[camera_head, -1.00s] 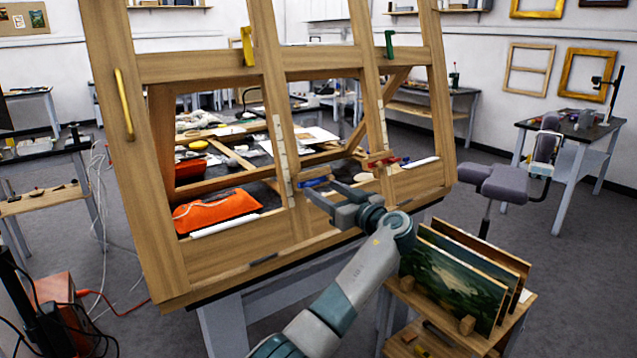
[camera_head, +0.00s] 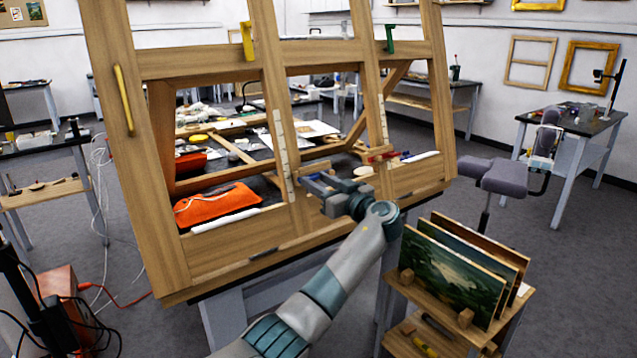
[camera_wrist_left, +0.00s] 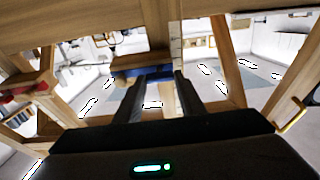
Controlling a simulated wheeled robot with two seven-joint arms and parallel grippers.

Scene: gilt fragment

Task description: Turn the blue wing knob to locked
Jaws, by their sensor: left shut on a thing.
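The blue wing knob (camera_head: 321,178) sits on the middle post of the wooden easel frame (camera_head: 160,65), low down by the bottom rail. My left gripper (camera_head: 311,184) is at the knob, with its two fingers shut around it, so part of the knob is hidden. In the left wrist view the blue knob (camera_wrist_left: 138,71) shows as a bar at the tips of my left gripper (camera_wrist_left: 162,76). I cannot read a locked mark in either view. My right gripper is not in view.
A red wing knob (camera_head: 381,156) is on the post to the right; it also shows in the left wrist view (camera_wrist_left: 24,92). An orange bag (camera_head: 215,204) lies behind the frame at left. A small cart with leaning paintings (camera_head: 455,277) stands right of my arm.

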